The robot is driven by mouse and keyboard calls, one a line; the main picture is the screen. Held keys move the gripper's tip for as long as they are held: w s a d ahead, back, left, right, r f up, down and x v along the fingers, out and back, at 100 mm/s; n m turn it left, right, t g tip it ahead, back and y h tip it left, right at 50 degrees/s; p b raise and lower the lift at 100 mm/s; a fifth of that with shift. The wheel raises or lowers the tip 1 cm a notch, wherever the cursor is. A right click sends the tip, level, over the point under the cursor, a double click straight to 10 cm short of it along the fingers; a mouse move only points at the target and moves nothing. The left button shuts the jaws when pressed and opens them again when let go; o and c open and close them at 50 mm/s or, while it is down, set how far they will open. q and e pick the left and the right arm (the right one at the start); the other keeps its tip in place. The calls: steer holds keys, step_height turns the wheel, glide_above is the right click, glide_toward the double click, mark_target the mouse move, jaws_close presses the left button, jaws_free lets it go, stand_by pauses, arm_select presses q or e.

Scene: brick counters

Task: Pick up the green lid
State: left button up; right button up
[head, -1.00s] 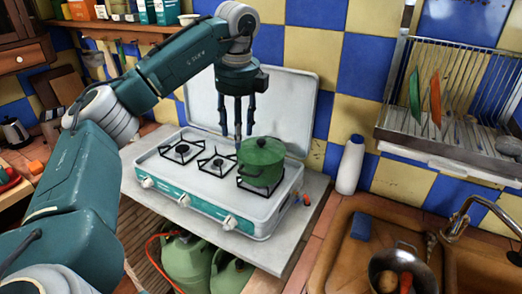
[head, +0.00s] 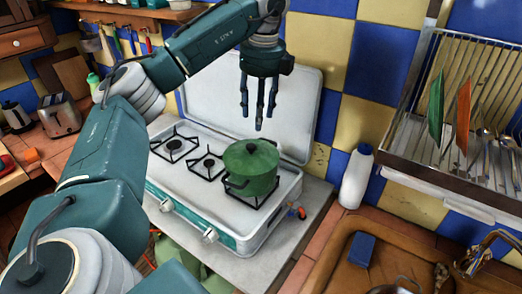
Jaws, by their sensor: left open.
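The green lid (head: 250,156) sits on the green pot (head: 252,184), with a dark knob on its top. The pot stands on the right burner of the white camping stove (head: 187,183). My left gripper (head: 257,120) points down with its fingers spread, open and empty. In the picture it is just above the lid, apart from it. My right gripper is not in view.
The stove's raised cover (head: 300,90) stands behind the pot. A white bottle (head: 356,178) is right of the stove. A dish rack (head: 455,100) with plates hangs at the right above a sink with a blue sponge (head: 362,250). A toaster (head: 62,115) is at the left.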

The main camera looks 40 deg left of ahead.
mark_target(251, 145)
arm_select(q)
steer(key=f, duration=0.1)
steer(key=s+f, duration=0.1)
steer(key=f, duration=0.2)
steer(key=shift+s+a, duration=0.3)
steer(key=shift+a, duration=0.1)
steer(key=shift+f, duration=0.2)
steer(key=f+p, duration=0.2)
steer(key=f, duration=0.2)
steer(key=shift+a+f+p, duration=0.2)
steer(key=shift+a+p, duration=0.2)
steer(key=shift+f, duration=0.4)
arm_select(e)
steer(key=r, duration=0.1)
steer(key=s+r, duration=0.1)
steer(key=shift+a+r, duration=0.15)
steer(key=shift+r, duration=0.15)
arm_select(q)
steer(key=shift+w, duration=0.1)
steer(key=shift+c, duration=0.6)
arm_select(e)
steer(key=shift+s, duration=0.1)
arm_select(q)
steer(key=c, duration=0.9)
jaws_close()
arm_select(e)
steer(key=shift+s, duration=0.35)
